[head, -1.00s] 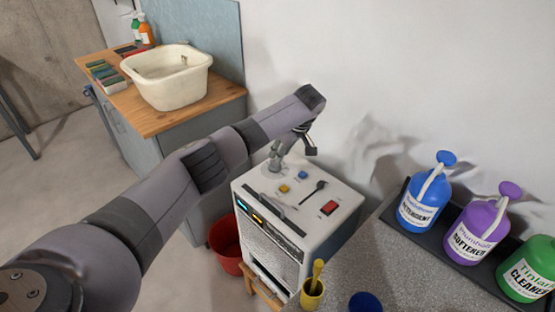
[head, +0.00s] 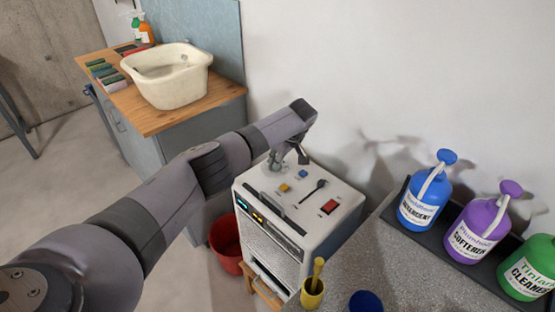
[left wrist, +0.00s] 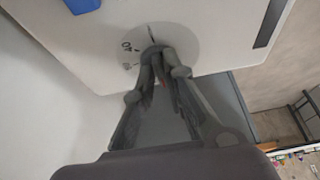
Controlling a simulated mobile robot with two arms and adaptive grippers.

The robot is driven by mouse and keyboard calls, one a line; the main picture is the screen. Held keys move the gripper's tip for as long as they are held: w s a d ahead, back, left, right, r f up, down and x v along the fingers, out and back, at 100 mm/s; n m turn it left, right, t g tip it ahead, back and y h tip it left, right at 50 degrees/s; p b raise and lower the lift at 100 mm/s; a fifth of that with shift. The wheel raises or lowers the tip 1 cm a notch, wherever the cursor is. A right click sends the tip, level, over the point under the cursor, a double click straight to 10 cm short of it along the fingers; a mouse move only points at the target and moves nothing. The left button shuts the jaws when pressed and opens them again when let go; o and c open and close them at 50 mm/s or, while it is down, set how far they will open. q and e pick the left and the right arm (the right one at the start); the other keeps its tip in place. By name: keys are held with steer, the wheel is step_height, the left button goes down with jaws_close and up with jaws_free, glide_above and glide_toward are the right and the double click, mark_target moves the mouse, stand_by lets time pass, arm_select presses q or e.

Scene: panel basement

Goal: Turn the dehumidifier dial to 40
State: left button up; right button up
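The white dehumidifier (head: 318,232) stands beside the counter. Its dial, a pale grey disc (left wrist: 184,44), is at the back left of the top panel; the left wrist view shows the mark 40 on it, left of the knob, and a dark line above the knob. My left gripper (left wrist: 157,54) reaches down over the dial, and its two fingers close together at the knob. The knob is mostly hidden between them, so its pointer cannot be read. In the head view, the left gripper (head: 273,163) covers part of the dial. My right gripper is not in view.
The panel also has a yellow button (head: 284,188), a blue button (head: 303,174), a black lever (head: 314,191) and a red switch (head: 329,207). Bottles stand in a dark tray on the grey counter (head: 400,268) at right. A red bucket (head: 226,241) is on the floor.

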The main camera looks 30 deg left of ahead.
arm_select(q)
jaws_close()
